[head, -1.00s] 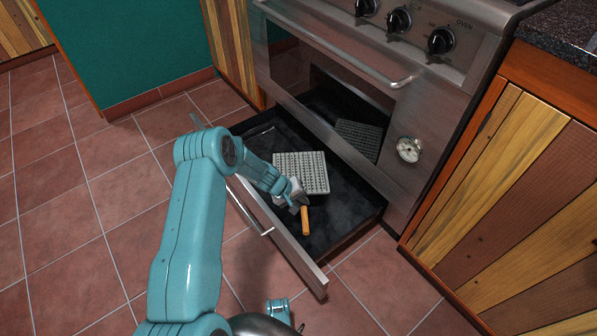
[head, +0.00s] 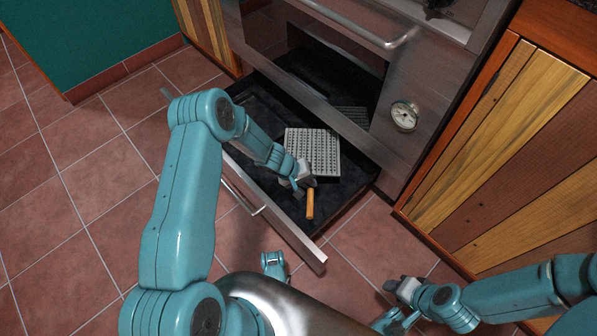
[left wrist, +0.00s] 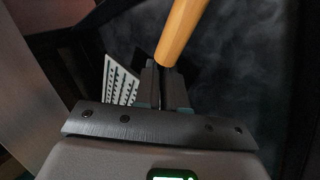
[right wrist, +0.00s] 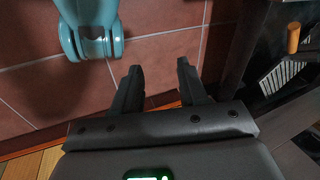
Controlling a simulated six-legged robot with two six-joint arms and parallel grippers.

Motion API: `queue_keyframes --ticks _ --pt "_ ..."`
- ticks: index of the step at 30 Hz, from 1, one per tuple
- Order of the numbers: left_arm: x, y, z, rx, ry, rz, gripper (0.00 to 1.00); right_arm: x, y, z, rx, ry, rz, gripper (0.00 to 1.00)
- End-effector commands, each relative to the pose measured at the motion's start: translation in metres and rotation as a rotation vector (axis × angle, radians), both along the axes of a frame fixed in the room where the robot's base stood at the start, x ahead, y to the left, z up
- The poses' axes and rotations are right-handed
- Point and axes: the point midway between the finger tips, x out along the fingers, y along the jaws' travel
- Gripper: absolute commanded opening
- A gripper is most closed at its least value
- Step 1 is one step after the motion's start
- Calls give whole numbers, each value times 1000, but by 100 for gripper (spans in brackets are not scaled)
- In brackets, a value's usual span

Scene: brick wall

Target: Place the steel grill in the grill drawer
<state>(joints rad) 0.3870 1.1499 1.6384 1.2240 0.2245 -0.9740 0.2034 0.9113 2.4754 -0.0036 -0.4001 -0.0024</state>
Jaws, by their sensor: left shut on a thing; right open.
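The steel grill (head: 312,152) is a pale square plate with rows of holes and an orange wooden handle (head: 310,203). It lies over the dark inside of the open grill drawer (head: 352,183); whether it touches the floor I cannot tell. My left gripper (head: 302,182) is shut on the grill between plate and handle. In the left wrist view the handle (left wrist: 182,32) rises from the fingers (left wrist: 163,85), with part of the plate (left wrist: 119,80) at left. My right gripper (head: 392,285) is open and empty above the floor outside the drawer; its spread fingers (right wrist: 160,82) show in its wrist view.
The drawer's metal front (head: 275,222) stands pulled out below the steel oven (head: 375,150), which carries a round gauge (head: 404,115). Wooden cabinets (head: 500,140) flank it on the right. Tiled floor (head: 75,190) is clear at the left.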

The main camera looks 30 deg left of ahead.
Motion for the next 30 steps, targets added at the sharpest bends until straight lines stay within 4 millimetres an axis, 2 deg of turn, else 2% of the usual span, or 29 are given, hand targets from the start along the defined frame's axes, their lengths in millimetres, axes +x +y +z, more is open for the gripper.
queue_keyframes --ticks 1,3,8,13,23,24,30 --pt "-1 -1 -18 -1 2 0 0 4 -1 -11 -3 -13 -2 43" --pt "-1 -1 -32 0 1 -1 0 9 -2 -17 -6 -30 -4 43" --pt "-1 -1 -48 1 -1 1 0 16 -3 -24 -10 -53 -7 43" --pt "-1 1 -75 0 0 2 0 25 -5 -37 -16 -84 -11 43" --pt "1 3 -77 0 -1 3 0 27 -5 -35 -18 -89 -12 43" --pt "1 3 -77 -1 1 4 21 27 -5 -35 -18 -89 -12 43" --pt "2 3 -76 0 0 4 21 27 -5 -35 -18 -89 -12 43"
